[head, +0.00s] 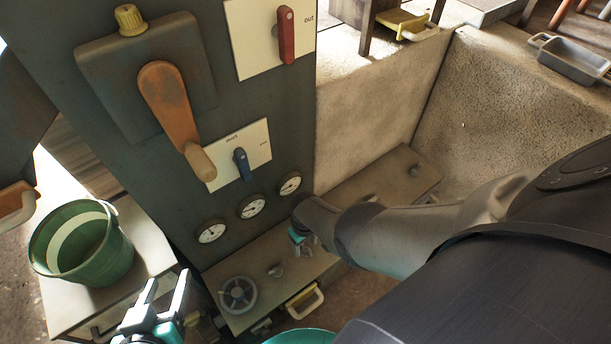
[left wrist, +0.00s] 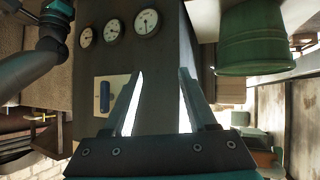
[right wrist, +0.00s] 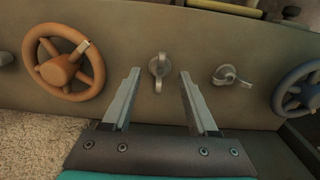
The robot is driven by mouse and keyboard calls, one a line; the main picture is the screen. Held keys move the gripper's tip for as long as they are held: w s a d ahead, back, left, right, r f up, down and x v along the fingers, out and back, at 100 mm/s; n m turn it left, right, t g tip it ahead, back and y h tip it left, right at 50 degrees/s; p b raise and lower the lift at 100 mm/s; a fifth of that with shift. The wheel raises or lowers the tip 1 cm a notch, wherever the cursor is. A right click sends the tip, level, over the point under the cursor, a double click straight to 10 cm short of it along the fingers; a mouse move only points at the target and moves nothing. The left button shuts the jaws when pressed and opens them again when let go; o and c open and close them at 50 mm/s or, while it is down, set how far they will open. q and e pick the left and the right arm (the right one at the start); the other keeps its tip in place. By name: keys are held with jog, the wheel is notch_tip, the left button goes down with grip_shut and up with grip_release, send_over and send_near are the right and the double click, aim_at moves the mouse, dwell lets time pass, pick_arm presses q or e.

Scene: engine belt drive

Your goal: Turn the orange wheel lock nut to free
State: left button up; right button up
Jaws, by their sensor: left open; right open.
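The orange wheel (right wrist: 64,63) shows at the left in the right wrist view, on a grey-brown panel. A grey winged nut (right wrist: 158,70) sits to its right, its wing pointing roughly up and down in the picture. A second grey nut (right wrist: 230,76) lies further right, near a blue-grey wheel (right wrist: 297,92). My right gripper (right wrist: 160,88) is open and empty, its tips just short of the first nut, one on either side in the picture. In the head view my arm hides the orange wheel. My left gripper (head: 165,292) is open and empty, left of the blue-grey wheel (head: 238,294).
A dark cabinet stands behind, with an orange lever (head: 166,105), red handle (head: 286,35), blue handle (head: 242,164) and three gauges (head: 251,206). A green bucket (head: 82,243) is at the left. A yellow-framed handle (head: 304,301) juts from the ledge's front.

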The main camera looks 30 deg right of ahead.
jog(key=shift+r+p, duration=0.7)
jog(key=shift+r, duration=0.2)
pick_arm(q)
jog(key=s+a+g+y+p, duration=0.2)
jog(key=s+a+g+y, duration=0.1)
jog(key=s+a+g, duration=0.35)
pick_arm(e)
jog(key=shift+r, duration=0.95)
notch_tip(320, 180, up, 4)
jog(key=p, duration=0.3)
notch_tip(320, 180, up, 4)
jog(key=p, duration=0.5)
send_over(306, 249)
pick_arm(q)
jog(key=s+a+f+g, duration=0.1)
jog(key=s+f, duration=0.1)
jog(key=f, duration=0.7)
jog(key=s+a+f+p, duration=0.1)
jog(key=s+a+f, duration=0.1)
jog(key=f, duration=0.7)
jog(key=shift+s+g+y, duration=0.3)
jog(key=shift+s+g, duration=0.05)
jog(key=shift+s, duration=0.05)
pick_arm(e)
jog(key=shift+r, duration=0.9)
pick_arm(q)
jog(key=shift+r, duration=0.1)
